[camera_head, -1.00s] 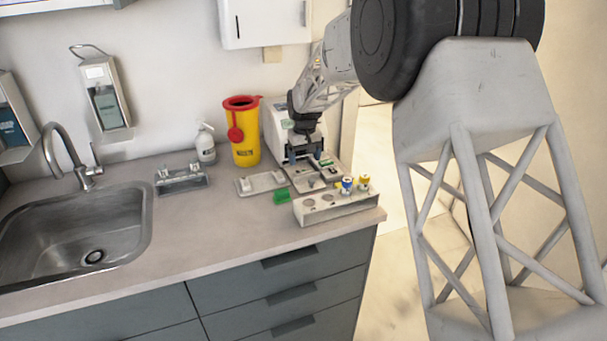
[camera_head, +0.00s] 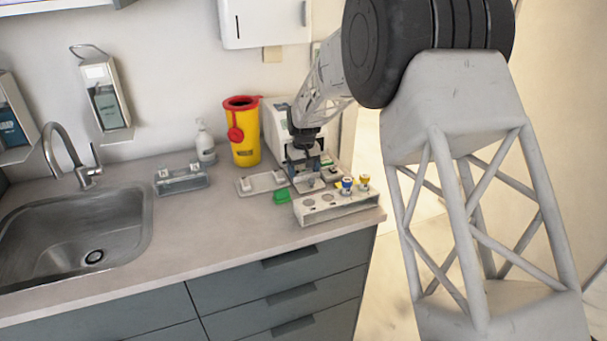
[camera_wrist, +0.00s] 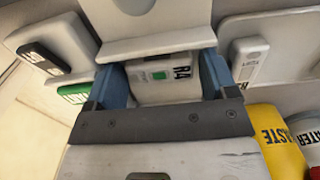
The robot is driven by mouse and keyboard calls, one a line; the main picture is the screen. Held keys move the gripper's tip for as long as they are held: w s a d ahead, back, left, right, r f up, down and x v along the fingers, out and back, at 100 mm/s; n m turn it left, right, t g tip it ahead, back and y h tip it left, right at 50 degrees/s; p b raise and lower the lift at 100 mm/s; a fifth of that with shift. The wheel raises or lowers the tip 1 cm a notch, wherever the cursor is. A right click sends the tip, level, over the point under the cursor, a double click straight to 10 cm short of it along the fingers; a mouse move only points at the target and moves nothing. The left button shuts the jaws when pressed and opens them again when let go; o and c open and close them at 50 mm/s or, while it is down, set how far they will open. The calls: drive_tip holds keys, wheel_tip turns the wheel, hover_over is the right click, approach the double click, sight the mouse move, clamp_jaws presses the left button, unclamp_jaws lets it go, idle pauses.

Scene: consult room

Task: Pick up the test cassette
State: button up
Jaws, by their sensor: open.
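My gripper (camera_head: 306,168) is open, low over the counter in front of the white analyser. In the wrist view its two blue fingers (camera_wrist: 160,85) stand either side of a white piece marked "R4" (camera_wrist: 165,68) with a small green patch. I cannot tell whether the fingers touch it. A flat pale oblong piece with a small window, like a cassette (camera_wrist: 250,62), lies on a white tray (camera_wrist: 225,30) right of the fingers. That tray (camera_head: 243,187) is left of my gripper in the head view. I cannot be sure which piece is the test cassette.
A tube rack (camera_head: 335,209) with blue- and yellow-capped tubes stands in front, beside a green block (camera_head: 282,196). The yellow waste bin (camera_head: 244,150) and white analyser (camera_head: 276,125) stand behind. A black-labelled piece (camera_wrist: 45,58) is left in the wrist view. The sink (camera_head: 70,235) is far left.

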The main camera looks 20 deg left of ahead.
sight(303, 171)
drive_tip(key=shift+c, duration=0.4)
drive_tip(key=c, duration=0.7)
drive_tip(key=shift+o, duration=0.2)
drive_tip(key=shift+r, duration=0.1)
wheel_tip(303, 171, up, 10)
idle(0.6)
